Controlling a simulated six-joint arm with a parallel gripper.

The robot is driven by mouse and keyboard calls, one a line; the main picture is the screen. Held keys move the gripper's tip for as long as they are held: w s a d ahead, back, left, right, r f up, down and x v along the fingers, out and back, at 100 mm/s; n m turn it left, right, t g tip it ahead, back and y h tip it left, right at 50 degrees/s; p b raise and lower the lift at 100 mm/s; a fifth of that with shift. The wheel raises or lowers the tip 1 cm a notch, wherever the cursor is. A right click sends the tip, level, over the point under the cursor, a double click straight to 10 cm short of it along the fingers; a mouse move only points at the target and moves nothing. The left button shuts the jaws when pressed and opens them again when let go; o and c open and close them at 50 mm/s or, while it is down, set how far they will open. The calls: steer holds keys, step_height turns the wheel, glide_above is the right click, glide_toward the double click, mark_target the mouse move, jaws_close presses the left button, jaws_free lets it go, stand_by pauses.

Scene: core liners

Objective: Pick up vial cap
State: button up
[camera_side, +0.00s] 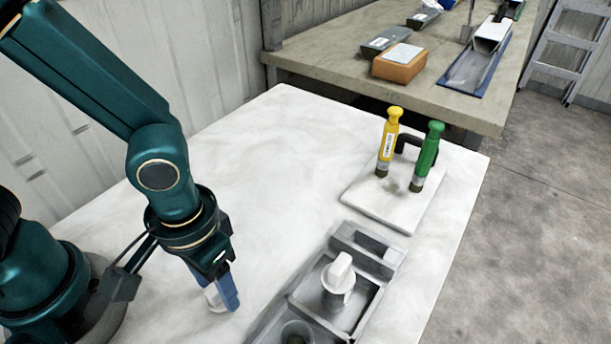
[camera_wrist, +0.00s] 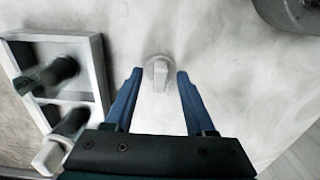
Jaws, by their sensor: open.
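A white vial cap with a raised fin (camera_wrist: 159,78) lies on the white table. In the wrist view it sits between the fingertips of my gripper (camera_wrist: 160,73), with a gap on each side. In the side view my gripper (camera_side: 225,292) points down with its blue fingers low over the table, and the pale cap (camera_side: 213,299) shows partly behind them. My gripper is open and holds nothing. I cannot tell the exact height of the fingertips above the table.
A grey tray (camera_side: 372,304) holds a white-capped vial (camera_side: 338,278) and an open vial (camera_side: 295,334). Behind it, a white slab (camera_side: 375,208) carries a yellow-topped tool (camera_side: 389,140) and a green-topped tool (camera_side: 427,155). The table's left and back area is clear.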

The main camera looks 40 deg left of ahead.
steer(key=shift+f, duration=0.4)
jaws_close()
steer(key=shift+r, duration=0.2)
